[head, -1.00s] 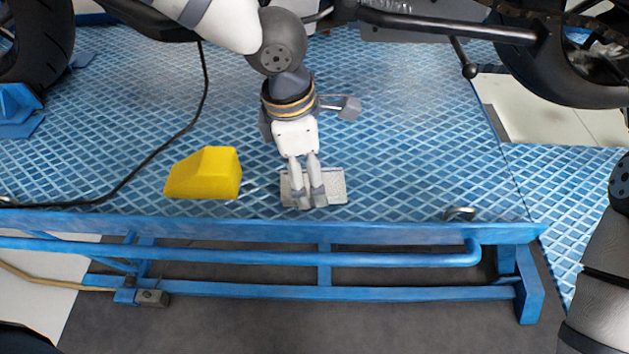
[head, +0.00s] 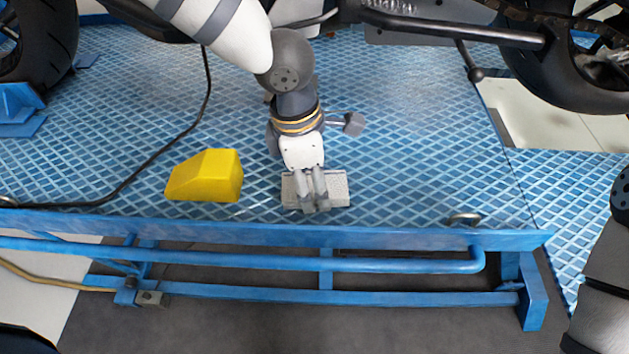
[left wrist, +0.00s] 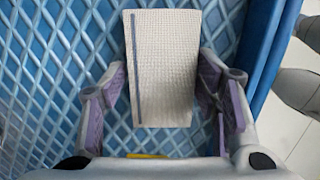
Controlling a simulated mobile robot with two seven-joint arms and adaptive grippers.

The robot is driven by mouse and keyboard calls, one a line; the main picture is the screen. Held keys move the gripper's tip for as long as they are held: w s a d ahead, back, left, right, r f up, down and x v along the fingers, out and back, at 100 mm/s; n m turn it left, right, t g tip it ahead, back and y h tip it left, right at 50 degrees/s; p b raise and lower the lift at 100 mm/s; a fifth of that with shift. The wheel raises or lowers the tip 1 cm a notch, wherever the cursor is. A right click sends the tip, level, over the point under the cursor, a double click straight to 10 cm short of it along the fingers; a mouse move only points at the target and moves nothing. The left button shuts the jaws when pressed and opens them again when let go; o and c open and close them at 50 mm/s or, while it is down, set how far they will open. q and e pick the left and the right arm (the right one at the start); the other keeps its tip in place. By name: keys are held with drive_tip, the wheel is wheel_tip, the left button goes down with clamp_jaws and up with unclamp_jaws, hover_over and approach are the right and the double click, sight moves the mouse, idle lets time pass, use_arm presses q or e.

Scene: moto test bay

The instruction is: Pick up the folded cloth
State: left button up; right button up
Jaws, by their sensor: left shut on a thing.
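The folded cloth (head: 338,189) is a small light-grey textured bundle near the front edge of the blue diamond-patterned platform. My left gripper (head: 313,207) points down over its middle, shut on it. In the left wrist view the cloth (left wrist: 166,70) has a dark stripe along its left side and lies between the two purple-padded fingers. The fingers cover part of it in the head view. I cannot tell if it is clear of the platform. My right gripper is out of view; only part of my right arm shows at the right edge.
A yellow block (head: 206,176) stands left of the cloth. A black cable (head: 165,150) runs along the platform's left. A metal ring (head: 463,219) sits at the front edge. The motorcycle's wheels and underside hang over the back.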

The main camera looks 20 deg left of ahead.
use_arm(q)
wheel_tip(320, 180, up, 4)
drive_tip(key=shift+s+d+f+p, duration=0.1)
drive_tip(key=shift+s+d+p, duration=0.05)
drive_tip(key=shift+p, duration=0.15)
drive_tip(key=s+d+r+p, duration=0.2)
drive_tip(key=s+d+r, duration=0.4)
drive_tip(key=s, duration=0.6)
wheel_tip(320, 180, up, 3)
drive_tip(key=shift+d+f+p, duration=0.1)
drive_tip(key=shift+d+p, duration=0.1)
drive_tip(key=shift+p, duration=0.1)
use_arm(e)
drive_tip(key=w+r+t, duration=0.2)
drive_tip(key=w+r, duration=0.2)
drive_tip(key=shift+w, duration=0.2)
